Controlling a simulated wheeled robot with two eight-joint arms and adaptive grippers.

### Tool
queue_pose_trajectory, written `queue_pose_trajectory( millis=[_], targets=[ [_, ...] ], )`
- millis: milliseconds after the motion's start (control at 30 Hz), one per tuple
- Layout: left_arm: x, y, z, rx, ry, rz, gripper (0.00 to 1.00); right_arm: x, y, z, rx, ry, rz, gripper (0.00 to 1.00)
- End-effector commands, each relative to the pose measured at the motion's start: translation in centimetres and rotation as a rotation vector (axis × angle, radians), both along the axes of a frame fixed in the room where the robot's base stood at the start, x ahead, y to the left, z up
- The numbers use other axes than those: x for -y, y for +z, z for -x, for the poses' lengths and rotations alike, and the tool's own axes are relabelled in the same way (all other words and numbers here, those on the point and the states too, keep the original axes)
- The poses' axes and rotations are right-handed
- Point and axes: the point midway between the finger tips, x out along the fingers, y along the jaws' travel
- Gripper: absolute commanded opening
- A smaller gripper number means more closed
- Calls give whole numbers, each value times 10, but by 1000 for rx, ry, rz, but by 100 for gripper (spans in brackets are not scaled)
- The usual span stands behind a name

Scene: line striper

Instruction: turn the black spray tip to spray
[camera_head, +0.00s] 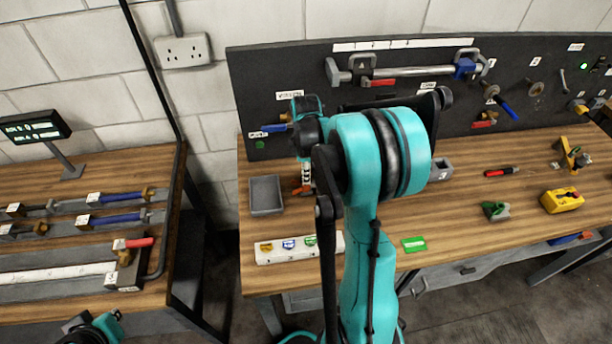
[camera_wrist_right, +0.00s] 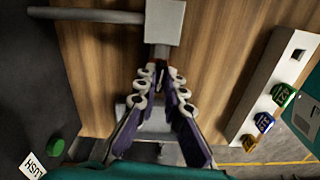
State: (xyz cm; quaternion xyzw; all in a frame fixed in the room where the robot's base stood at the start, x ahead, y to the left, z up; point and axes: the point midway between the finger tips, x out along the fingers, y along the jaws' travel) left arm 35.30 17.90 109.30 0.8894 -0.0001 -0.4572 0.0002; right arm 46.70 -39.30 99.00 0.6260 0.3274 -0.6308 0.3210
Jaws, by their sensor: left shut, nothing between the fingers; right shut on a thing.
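My right gripper (camera_wrist_right: 160,75) points away from the wrist camera, its fingers closed together on a small dark piece, which I take for the black spray tip (camera_wrist_right: 161,56). The tip sits against a grey block (camera_wrist_right: 165,22) with a grey rod running left from it. Its turned position cannot be read. In the head view my right arm hides the tip and block; an orange part (camera_head: 302,190) shows below the right gripper (camera_head: 306,176). My left gripper (camera_head: 78,323) is at the bottom left, partly cut off, shut and empty, away from the tip.
A white rack (camera_head: 290,258) with coloured tips lies at the bench front; it also shows in the right wrist view (camera_wrist_right: 263,85) with an empty slot. A grey tray (camera_head: 265,196) stands left of the gripper. The dark board (camera_head: 262,85) rises behind.

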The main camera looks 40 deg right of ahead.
Motion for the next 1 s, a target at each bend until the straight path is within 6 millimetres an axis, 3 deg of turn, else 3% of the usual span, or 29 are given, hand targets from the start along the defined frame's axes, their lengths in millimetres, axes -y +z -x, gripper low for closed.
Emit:
queue_pose_trajectory(
  millis=[133, 333, 367, 433, 667, 767, 1000],
  targets=[
    [0, -2, 0, 0, 0, 0, 0, -1, -1, 1, -2, 110, -2, 0],
    [0, -1, 0, 0, 0, 0, 0, -1, -1, 1, -3, 118, -3, 0],
    [0, -1, 0, 0, 0, 0, 0, -1, -1, 1, -3, 118, -3, 14],
    [0, -1, 0, 0, 0, 0, 0, -1, -1, 1, -2, 117, -2, 32],
    [0, -1, 0, 0, 0, 0, 0, -1, 0, 1, -2, 116, -2, 33],
    [0, -1, 0, 0, 0, 0, 0, 0, 0, 0, -1, 116, -1, 57],
    [0, -1, 0, 0, 0, 0, 0, 0, 0, 0, -1, 115, -1, 57]
  ],
)
